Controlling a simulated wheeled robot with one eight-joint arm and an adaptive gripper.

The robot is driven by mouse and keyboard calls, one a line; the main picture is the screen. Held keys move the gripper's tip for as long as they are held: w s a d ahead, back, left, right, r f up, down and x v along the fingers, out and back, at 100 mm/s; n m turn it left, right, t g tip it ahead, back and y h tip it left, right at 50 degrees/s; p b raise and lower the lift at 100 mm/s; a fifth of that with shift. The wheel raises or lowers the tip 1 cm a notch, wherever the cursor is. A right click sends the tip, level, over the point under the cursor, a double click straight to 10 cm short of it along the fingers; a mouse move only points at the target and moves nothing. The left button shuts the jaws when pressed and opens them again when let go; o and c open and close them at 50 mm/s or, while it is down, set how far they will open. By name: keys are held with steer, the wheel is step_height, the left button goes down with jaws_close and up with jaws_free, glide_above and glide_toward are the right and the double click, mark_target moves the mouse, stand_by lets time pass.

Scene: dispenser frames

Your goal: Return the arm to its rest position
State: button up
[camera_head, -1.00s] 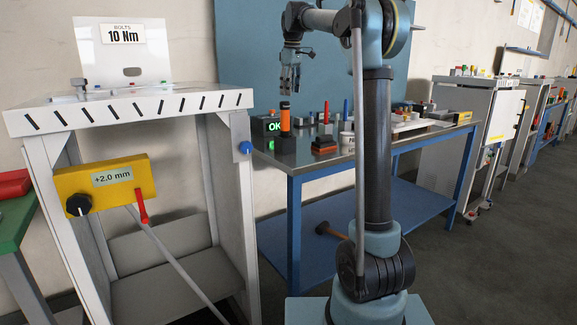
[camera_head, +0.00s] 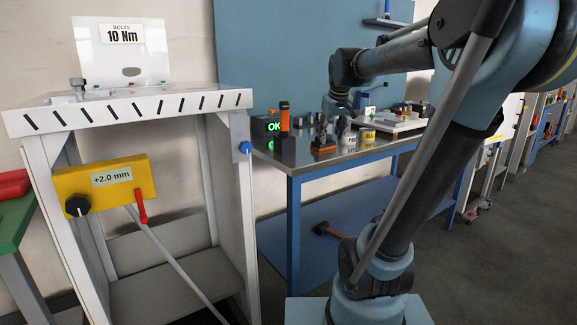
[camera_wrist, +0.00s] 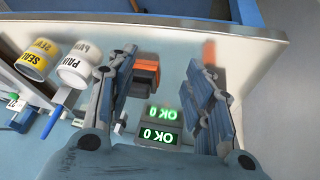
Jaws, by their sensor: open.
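My arm leans to the right in the head view, with its forearm reaching back left over the blue-framed bench (camera_head: 345,160). My gripper (camera_head: 321,132) points down above the bench top, close to the small items there. In the wrist view my gripper (camera_wrist: 160,64) has its two fingers spread wide apart, with nothing held between them. An orange and dark block (camera_wrist: 146,75) shows beyond the gap, beside the left finger. The gap between fingertips and bench top is hard to judge.
A green "OK" display (camera_head: 267,125) and an orange-topped cylinder (camera_head: 284,116) stand left of my gripper. Labelled pots (camera_head: 367,138) stand to its right. A white stand (camera_head: 120,105) with a yellow box (camera_head: 105,187) is at left. Grey floor (camera_head: 480,270) is open at right.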

steer(key=s+d+f+m+g, duration=0.1)
steer(key=s+d+f+m, duration=0.1)
steer(key=s+f, duration=1)
steer(key=s+d+f+m+g, duration=0.2)
steer(key=s+f, duration=1)
steer(key=s, duration=0.3)
steer(key=shift+f, duration=0.2)
steer(key=shift+w, duration=0.1)
steer(key=shift+w+f, duration=0.2)
steer(key=shift+w, duration=0.25)
